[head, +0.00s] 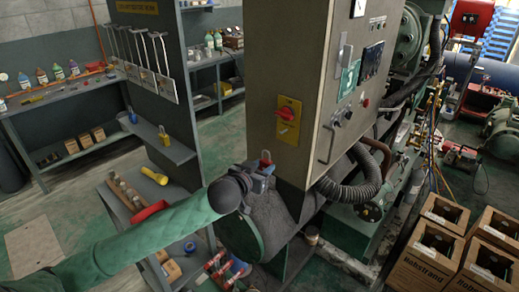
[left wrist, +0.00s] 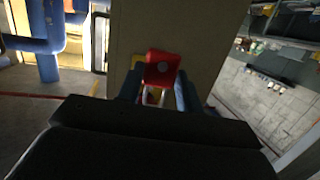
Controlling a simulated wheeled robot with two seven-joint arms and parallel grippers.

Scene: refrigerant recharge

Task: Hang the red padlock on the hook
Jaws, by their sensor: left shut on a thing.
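The red padlock (head: 266,156) is held up in my left gripper (head: 262,172), in front of the beige cabinet. In the left wrist view the padlock (left wrist: 163,66) stands between the two bluish fingers of my left gripper (left wrist: 157,92), which are shut on it. Pale metal, perhaps its shackle, shows under the red body. The gripper is below and a little left of a yellow switch plate (head: 288,120) with a red knob, and apart from it. Long pale hangers (head: 150,65) are on the grey column at upper left; I cannot tell which part is the hook. My right gripper is out of view.
The beige cabinet (head: 262,60) stands close ahead, with a thick grey hose (head: 350,180) at its lower right. Cardboard boxes (head: 430,250) stand at lower right. A workbench (head: 60,95) is at left.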

